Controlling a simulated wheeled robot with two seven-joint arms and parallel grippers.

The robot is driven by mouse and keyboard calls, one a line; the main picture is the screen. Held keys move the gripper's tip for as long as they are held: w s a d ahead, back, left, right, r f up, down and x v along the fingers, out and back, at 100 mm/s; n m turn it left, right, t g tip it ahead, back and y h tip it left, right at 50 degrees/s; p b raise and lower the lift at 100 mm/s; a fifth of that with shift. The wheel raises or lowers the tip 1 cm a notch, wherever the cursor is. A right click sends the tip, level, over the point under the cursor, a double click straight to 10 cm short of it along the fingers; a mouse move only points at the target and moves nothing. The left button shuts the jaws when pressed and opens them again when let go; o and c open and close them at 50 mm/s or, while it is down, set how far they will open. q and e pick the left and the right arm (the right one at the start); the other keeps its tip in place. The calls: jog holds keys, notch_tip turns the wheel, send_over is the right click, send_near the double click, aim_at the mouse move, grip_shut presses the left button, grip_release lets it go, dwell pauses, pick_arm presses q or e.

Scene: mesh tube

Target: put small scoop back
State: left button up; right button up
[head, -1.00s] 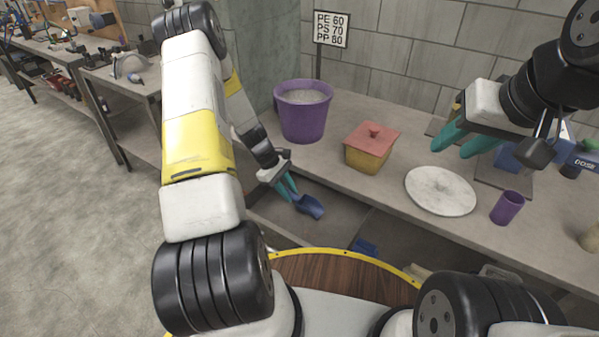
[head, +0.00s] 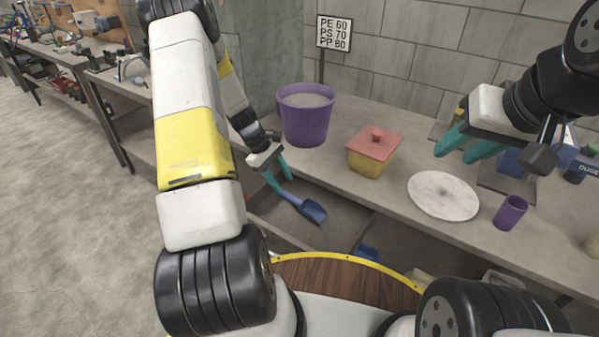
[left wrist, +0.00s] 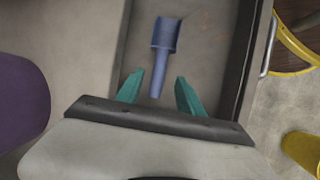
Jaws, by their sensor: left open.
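The small blue scoop (head: 307,208) lies in an open grey drawer (head: 335,231) under the bench top. In the left wrist view the scoop (left wrist: 165,38) lies on the drawer floor, its handle pointing back between my fingertips. My left gripper (head: 277,180) is open with teal fingers just behind the handle end; it also shows in the left wrist view (left wrist: 159,88). The fingers stand apart on either side of the handle, not touching it. My right gripper (head: 463,147) hangs above the bench at the right, its two teal fingers apart, with nothing between them.
On the bench stand a purple bucket (head: 305,118) of pale granules, a yellow box with a red lid (head: 373,148), a white round disc (head: 443,196) and a purple cup (head: 510,212). Another blue object (head: 368,253) lies lower, right of the scoop. The drawer walls stand close around the left gripper.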

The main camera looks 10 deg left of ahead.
pick_arm(q)
jog(key=s+d+r+m+t+y, duration=0.1)
jog(key=s+d+r+m, duration=0.1)
jog(key=r, duration=0.6)
jog(key=s+d+r+m, duration=0.1)
jog(key=s+r+m, duration=0.15)
jog(key=r, duration=0.65)
jog(key=s+d+r+m+t+y, duration=0.1)
jog(key=s+d+r+m, duration=0.15)
jog(key=r, duration=0.55)
jog(key=s+d+r+m+t, duration=0.2)
jog(key=s+r+m, duration=0.1)
jog(key=s, duration=0.5)
jog(key=s+d+r+m+t+y, duration=0.1)
jog(key=s+d+r+m, duration=0.1)
jog(key=s+r, duration=0.4)
jog(key=shift+s+r+m+t, duration=0.15)
jog(key=shift+s+m+t, duration=0.25)
jog(key=shift+s+m, duration=0.6)
jog(key=shift+s+a, duration=0.1)
jog(key=shift+a, duration=0.1)
